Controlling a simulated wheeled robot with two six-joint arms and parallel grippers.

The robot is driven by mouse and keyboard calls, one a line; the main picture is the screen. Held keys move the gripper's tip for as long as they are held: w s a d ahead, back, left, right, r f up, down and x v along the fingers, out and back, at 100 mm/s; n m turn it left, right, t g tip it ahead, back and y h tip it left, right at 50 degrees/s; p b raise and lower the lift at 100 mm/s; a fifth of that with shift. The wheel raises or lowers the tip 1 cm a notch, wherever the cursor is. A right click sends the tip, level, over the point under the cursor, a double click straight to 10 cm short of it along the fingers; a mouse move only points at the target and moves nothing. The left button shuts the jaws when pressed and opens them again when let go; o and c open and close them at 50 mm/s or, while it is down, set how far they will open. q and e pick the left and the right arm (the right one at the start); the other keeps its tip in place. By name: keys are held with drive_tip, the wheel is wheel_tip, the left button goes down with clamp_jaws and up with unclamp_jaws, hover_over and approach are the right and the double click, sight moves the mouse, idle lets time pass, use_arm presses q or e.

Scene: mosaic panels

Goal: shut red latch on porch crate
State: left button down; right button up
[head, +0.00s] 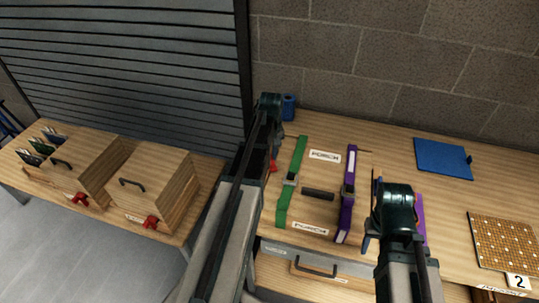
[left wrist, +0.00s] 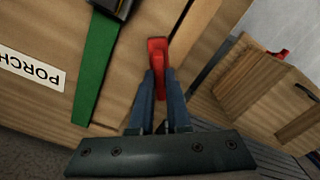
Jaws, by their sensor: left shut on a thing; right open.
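The porch crate (head: 325,176) stands on the right-hand bench, with PORCH labels, a dark handle, a green strap (head: 291,185) and a purple strap (head: 347,195) across it. Its red latch (head: 273,166) is on the crate's left side, mostly hidden by my left arm in the head view. In the left wrist view my left gripper (left wrist: 159,88) is shut on the red latch (left wrist: 157,52), at the crate's edge beside the green strap (left wrist: 98,72). My right gripper (head: 372,212) is open and empty, right of the purple strap.
Two wooden boxes (head: 167,170) with red latches stand on the left bench. A blue panel (head: 442,158) and an orange mosaic board (head: 504,241) lie to the right. A drawer is below the crate. Bench behind my right gripper is clear.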

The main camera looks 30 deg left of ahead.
use_arm(q)
drive_tip(key=n, duration=0.5)
drive_tip(key=shift+w+d+n, duration=0.25)
drive_tip(key=shift+w+n, duration=0.05)
drive_tip(key=shift+w, duration=0.1)
drive_tip(key=n, duration=0.2)
drive_tip(key=w+n, duration=0.1)
drive_tip(key=n, duration=0.2)
drive_tip(key=shift+n, duration=0.4)
drive_tip(key=c, duration=0.9)
unclamp_jaws()
wheel_tip(320, 180, up, 14)
drive_tip(key=p, duration=1.3)
drive_tip(key=shift+f+p, duration=0.1)
drive_tip(key=shift+p, duration=0.3)
